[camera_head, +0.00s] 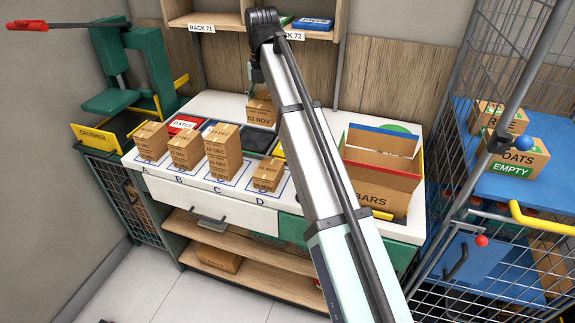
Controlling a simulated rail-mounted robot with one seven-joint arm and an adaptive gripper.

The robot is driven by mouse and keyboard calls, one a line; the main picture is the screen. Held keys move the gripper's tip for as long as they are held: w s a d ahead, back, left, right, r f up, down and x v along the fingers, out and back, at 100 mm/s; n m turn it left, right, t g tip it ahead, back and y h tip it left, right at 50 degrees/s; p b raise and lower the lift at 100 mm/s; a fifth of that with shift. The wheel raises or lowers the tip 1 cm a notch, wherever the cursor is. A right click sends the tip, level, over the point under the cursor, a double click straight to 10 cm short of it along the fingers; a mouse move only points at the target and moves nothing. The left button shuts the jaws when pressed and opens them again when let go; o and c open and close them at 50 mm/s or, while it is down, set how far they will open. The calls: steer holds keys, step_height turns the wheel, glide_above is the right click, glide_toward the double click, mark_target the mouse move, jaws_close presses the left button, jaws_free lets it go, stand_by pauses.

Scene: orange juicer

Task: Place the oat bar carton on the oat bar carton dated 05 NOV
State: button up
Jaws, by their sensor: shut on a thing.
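My gripper (256,77), partly hidden by my arm, is shut on an oat bar carton (261,112). The held carton seems to read 02 NOV and hangs above the back of the white worktop. A small carton (267,175) stands on the square marked D, in front of and below the held one; its print seems to end in NOV, but the day is too small to read. A stack of cartons (222,152) with DEC labels stands at C. Other cartons stand at B (186,150) and A (151,142).
A large open cardboard box marked BARS (375,189) stands right of my arm. Dark bins and a red label (185,123) lie behind the cartons. A green press (120,60) is at left, a wire cage with cartons (515,158) at right. Shelves hang above.

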step_height(320, 180, down, 20)
steer(key=p, duration=0.3)
steer(key=shift+a+r+p, duration=0.1)
steer(key=shift+r+p, duration=0.05)
steer(key=shift+p, duration=0.15)
steer(key=shift+f, duration=0.2)
steer(key=o, duration=1.2)
steer(key=shift+o, duration=0.2)
steer(key=shift+r, duration=0.1)
step_height(320, 180, up, 12)
steer(key=b, duration=0.2)
steer(key=shift+r+b, duration=0.15)
steer(key=shift+b, duration=0.25)
